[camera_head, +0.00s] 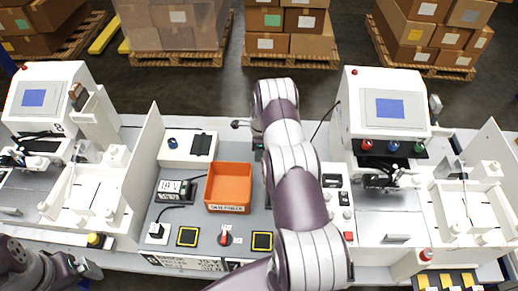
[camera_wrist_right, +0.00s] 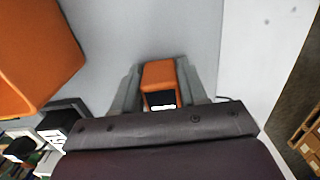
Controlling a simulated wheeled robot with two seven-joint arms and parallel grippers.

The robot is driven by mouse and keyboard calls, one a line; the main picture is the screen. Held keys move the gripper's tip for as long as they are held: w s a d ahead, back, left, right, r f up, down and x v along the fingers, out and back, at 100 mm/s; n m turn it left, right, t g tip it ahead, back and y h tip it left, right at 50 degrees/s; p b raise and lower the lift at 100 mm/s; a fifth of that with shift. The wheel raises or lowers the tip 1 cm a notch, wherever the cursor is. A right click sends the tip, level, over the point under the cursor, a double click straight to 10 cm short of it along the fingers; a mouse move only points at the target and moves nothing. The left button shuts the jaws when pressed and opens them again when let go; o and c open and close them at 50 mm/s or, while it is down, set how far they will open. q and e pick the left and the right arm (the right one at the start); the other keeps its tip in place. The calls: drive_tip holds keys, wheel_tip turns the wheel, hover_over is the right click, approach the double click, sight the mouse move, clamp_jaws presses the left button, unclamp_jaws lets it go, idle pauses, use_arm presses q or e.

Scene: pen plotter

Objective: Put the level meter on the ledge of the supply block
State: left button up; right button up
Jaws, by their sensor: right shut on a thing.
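My right gripper (camera_wrist_right: 163,95) is shut on an orange block-shaped thing with a black face and white marking, which looks like the level meter (camera_wrist_right: 159,76). It is seen between the two grey fingers in the right wrist view. In the head view my right arm hides the meter and most of the gripper. A small white-and-black unit with a voltage label, likely the supply block (camera_head: 172,190), stands left of the orange tray (camera_head: 229,187). I cannot make out its ledge. My left gripper (camera_head: 90,268) is at the lower left, away from these; its jaw opening is unclear.
White machines with blue screens stand left (camera_head: 40,98) and right (camera_head: 390,107). A red knob (camera_head: 225,237) and yellow-edged pads are at the front.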

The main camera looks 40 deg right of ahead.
drive_tip(key=o, duration=1.2)
drive_tip(key=shift+f, duration=0.1)
drive_tip(key=shift+c, duration=0.2)
drive_tip(key=shift+s, duration=0.1)
drive_tip(key=shift+r, duration=0.2)
